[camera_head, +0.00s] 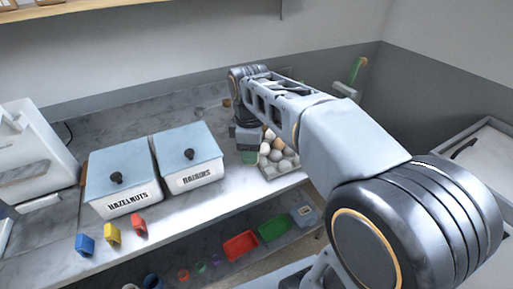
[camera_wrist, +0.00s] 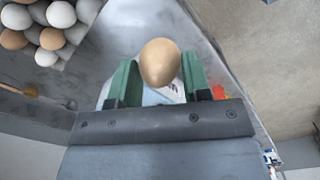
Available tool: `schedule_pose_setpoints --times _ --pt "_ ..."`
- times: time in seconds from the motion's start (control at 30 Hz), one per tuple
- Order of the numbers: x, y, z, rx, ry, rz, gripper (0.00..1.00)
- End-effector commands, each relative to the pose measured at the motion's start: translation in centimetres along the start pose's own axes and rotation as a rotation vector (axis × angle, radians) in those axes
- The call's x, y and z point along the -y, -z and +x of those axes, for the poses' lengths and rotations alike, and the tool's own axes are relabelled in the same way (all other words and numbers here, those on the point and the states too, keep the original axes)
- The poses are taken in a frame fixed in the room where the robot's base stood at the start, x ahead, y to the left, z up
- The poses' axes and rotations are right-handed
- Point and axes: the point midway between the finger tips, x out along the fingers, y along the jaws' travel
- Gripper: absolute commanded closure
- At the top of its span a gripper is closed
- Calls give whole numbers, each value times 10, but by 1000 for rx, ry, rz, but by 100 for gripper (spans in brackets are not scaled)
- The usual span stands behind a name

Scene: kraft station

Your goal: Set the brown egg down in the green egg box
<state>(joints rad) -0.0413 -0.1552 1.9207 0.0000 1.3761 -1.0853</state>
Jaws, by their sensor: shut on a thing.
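The brown egg (camera_wrist: 160,62) is held between the two green finger pads of my gripper (camera_wrist: 158,80) in the wrist view. In the head view my gripper (camera_head: 248,148) is low over the counter, just left of a tray of eggs, and the arm hides part of it. A pale green patch shows at the gripper there; I cannot tell whether it is a finger or part of the green egg box.
A tray of white and brown eggs (camera_head: 279,161) also shows in the wrist view (camera_wrist: 50,62). Two lidded bins, hazelnuts (camera_head: 121,178) and raisins (camera_head: 188,158), stand to the left. Blue, yellow and red scoops lie in front. Red (camera_head: 240,245) and green (camera_head: 274,228) trays sit below.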

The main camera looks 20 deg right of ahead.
Motion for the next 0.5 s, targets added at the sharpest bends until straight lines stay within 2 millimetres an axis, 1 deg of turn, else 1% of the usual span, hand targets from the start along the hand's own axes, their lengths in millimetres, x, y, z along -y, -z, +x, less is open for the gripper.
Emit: schedule_pose_setpoints --times 0.17,0.5 --pt "-16 -14 -9 1 2 7 65" --pt "-71 -57 -18 1 2 6 65"
